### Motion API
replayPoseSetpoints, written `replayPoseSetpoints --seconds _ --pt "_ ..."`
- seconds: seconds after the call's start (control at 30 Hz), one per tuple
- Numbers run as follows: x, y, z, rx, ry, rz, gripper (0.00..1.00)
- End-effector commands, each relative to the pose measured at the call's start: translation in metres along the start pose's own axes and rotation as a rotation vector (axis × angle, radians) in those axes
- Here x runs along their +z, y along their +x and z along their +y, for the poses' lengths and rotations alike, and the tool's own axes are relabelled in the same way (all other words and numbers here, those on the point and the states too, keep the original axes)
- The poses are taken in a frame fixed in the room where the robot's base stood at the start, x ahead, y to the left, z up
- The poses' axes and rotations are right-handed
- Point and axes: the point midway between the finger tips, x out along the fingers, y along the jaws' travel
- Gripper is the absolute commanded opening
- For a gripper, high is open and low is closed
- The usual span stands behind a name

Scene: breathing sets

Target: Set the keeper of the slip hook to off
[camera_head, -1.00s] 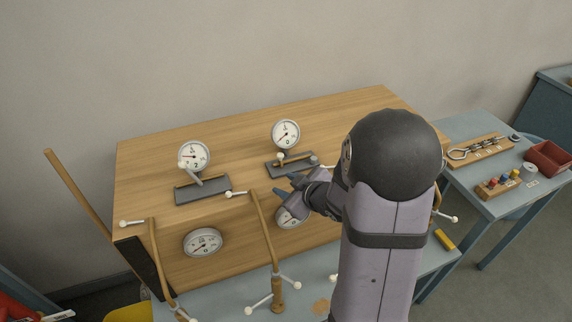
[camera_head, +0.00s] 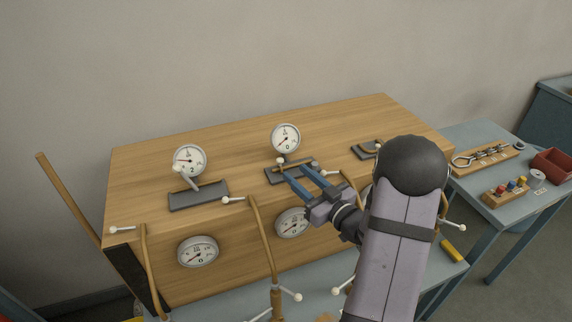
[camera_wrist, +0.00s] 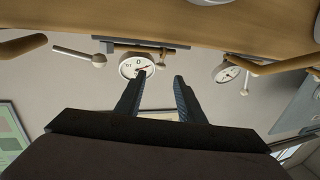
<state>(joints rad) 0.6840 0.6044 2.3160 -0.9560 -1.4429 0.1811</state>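My gripper (camera_head: 297,171) is open, with its two blue fingers apart and nothing seen between them. Its tips are over or close to the middle dark plate (camera_head: 274,179) on top of the wooden case. That plate carries a brass-coloured bar with white balls (camera_head: 281,161); the fingers partly cover it, and I cannot tell whether they touch it. In the wrist view the open fingers (camera_wrist: 155,82) point toward a round gauge (camera_wrist: 136,64). No label shows which fitting is the slip hook, so its keeper's setting cannot be read.
The wooden case (camera_head: 230,150) has a left plate (camera_head: 198,196) with its lever, a right plate (camera_head: 362,152) partly behind my arm, and several gauges. Curved brass pipes with white knobs (camera_head: 262,240) stand in front. A side table holds a hook board (camera_head: 487,157) and a red bin (camera_head: 552,164).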

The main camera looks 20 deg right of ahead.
Motion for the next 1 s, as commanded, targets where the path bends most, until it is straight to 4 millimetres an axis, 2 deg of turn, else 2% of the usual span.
replayPoseSetpoints --seconds 0.2,0.43,0.6,0.87,1.0 --pt "-0.002 0.029 -0.002 -0.004 0.0 -0.001 0.35" --pt "-0.001 0.054 -0.001 -0.002 0.0 -0.002 0.35" --pt "-0.001 0.061 -0.001 -0.001 -0.001 -0.001 0.35" --pt "0.0 0.061 -0.001 -0.001 -0.001 -0.001 0.35" --pt "0.0 0.061 -0.001 -0.001 -0.001 -0.001 0.02"
